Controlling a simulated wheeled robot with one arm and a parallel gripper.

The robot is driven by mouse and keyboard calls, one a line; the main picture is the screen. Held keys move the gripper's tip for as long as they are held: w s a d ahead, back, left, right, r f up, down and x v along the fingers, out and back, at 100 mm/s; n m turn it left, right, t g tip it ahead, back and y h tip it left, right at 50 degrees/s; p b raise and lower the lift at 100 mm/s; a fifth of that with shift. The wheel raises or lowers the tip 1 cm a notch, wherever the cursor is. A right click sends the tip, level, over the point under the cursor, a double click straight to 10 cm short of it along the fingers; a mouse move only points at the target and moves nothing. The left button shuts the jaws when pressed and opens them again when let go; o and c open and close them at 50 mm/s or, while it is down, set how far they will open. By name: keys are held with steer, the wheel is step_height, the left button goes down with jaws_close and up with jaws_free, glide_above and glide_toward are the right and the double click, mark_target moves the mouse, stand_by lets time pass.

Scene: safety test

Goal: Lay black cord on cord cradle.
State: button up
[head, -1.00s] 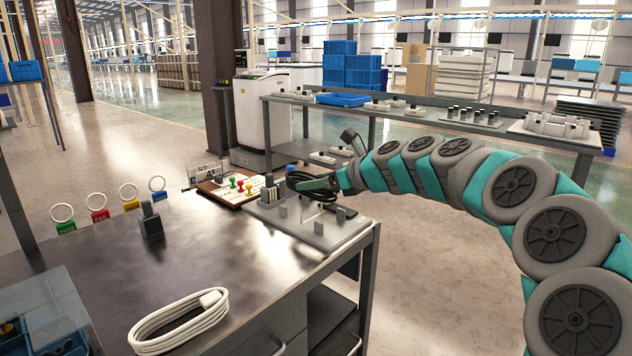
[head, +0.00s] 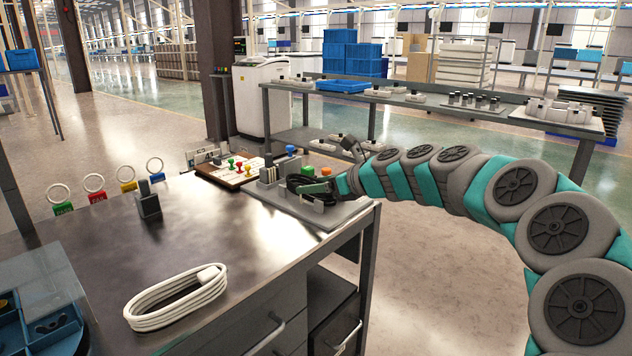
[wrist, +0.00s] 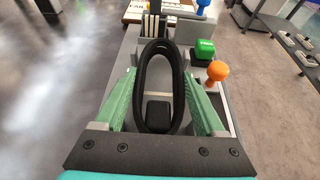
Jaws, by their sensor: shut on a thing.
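My gripper (head: 320,188) is shut on the black cord (head: 298,184), a looped coil. In the wrist view the coil (wrist: 179,85) stands as a long oval between the green fingers of my gripper (wrist: 160,78). The cord cradle appears to be the grey board (head: 340,215) with upright posts at the table's far right corner. The coil is over or low among the posts; I cannot tell whether it touches the board. My fingers and the coil hide part of the board.
Green (wrist: 205,48) and orange (wrist: 217,70) knobbed pieces stand close to my gripper's right. A white cable coil (head: 175,298) and a dark block (head: 149,205) lie on the table (head: 215,235), whose middle is clear.

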steer(key=o, duration=1.5)
